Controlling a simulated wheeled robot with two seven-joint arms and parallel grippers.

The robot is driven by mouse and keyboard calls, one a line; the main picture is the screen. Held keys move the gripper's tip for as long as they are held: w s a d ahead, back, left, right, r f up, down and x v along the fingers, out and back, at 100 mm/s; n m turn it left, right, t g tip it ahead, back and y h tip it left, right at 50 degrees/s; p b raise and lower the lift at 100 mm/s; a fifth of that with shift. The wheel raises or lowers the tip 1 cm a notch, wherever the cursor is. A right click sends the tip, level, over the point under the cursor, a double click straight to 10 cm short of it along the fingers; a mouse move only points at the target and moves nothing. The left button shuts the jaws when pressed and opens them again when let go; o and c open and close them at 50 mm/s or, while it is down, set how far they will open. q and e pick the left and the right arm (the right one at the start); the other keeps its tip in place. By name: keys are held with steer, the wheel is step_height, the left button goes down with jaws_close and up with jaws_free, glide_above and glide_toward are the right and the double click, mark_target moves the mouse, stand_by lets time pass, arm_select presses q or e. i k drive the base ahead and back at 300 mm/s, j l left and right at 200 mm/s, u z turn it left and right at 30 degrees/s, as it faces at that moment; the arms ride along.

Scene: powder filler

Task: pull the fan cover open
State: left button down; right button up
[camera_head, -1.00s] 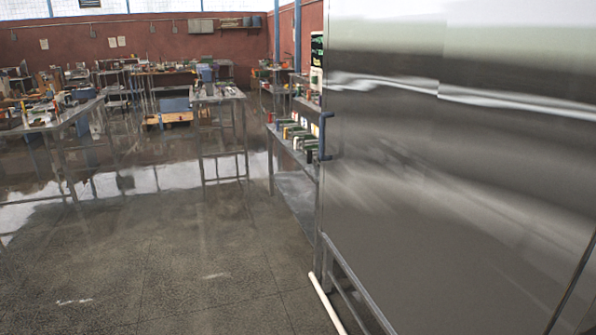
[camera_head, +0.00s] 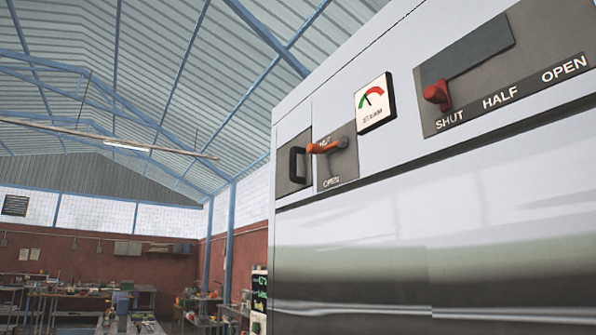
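The big metal machine (camera_head: 430,230) fills the right side of the head view. At its upper left is a narrow grey panel with a dark upright handle (camera_head: 297,164); the panel looks flush with the front. I cannot tell whether this is the fan cover. Right of it is a plate with an orange lever (camera_head: 327,146), lying roughly sideways, above the word OPEN. A gauge (camera_head: 374,103) marked STEAM sits further right. A red-knobbed slider (camera_head: 437,95) stands at SHUT on a SHUT, HALF, OPEN plate. Neither of my grippers is in view.
Workbenches with clutter (camera_head: 125,315) stand far back at the lower left. A dark screen (camera_head: 259,292) shows past the machine's left edge. Blue roof beams and a brick-red wall (camera_head: 130,262) lie behind. The floor is out of view.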

mark_target(294, 165)
steer(key=i+j+z, duration=0.35)
steer(key=i+j, duration=0.25)
steer(key=i+j+z, duration=0.4)
steer(key=i+j, duration=0.25)
steer(key=j, duration=0.15)
